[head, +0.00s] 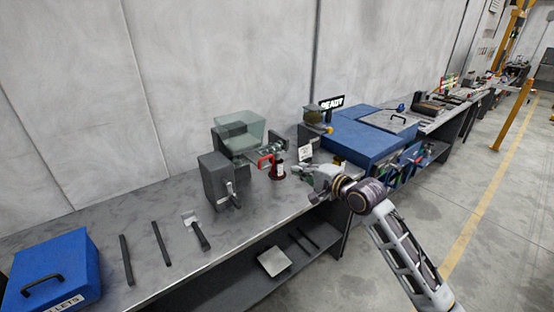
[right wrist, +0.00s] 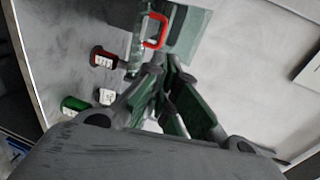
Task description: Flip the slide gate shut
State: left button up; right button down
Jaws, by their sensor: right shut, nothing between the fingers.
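The slide gate shows as a red loop handle (head: 265,161) on a metal slide under the greenish clear hopper (head: 240,130). The red handle (right wrist: 155,30) also shows in the right wrist view, just above my fingertips in the picture. My right gripper (head: 305,172) is shut and empty, to the right of the handle and apart from it in the head view. Its green-padded fingers (right wrist: 162,72) fill the middle of the right wrist view. A dark red cup (head: 277,171) stands between the handle and the gripper. My left gripper is not in view.
A grey box with a lever (head: 219,181) stands left of the handle. A blue lidded box (head: 55,270) sits at the near left. The bench front edge is below.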

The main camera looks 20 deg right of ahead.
jog(key=shift+w+f, duration=0.1)
jog(key=shift+w, duration=0.05)
jog(key=p, duration=0.2)
send_near(265, 161)
jog(key=shift+w+a+r, duration=0.25)
jog(key=shift+w+r, duration=0.3)
jog(key=shift+w, duration=0.25)
jog(key=shift+w+a+r, duration=0.3)
jog(key=shift+w+r, duration=0.25)
jog(key=shift+w, duration=0.25)
jog(key=shift+w+a+r+p, duration=0.1)
jog(key=shift+w+a+p, duration=0.15)
jog(key=shift+w, duration=0.5)
jog(key=shift+w+a+p, duration=0.25)
jog(key=shift+w, duration=0.45)
jog(key=shift+r+x, duration=0.15)
jog(key=shift+x, duration=0.7)
jog(key=shift+r+x, duration=0.2)
jog(key=shift+x, duration=0.65)
jog(key=shift+f, duration=0.1)
jog(key=shift+p, duration=0.3)
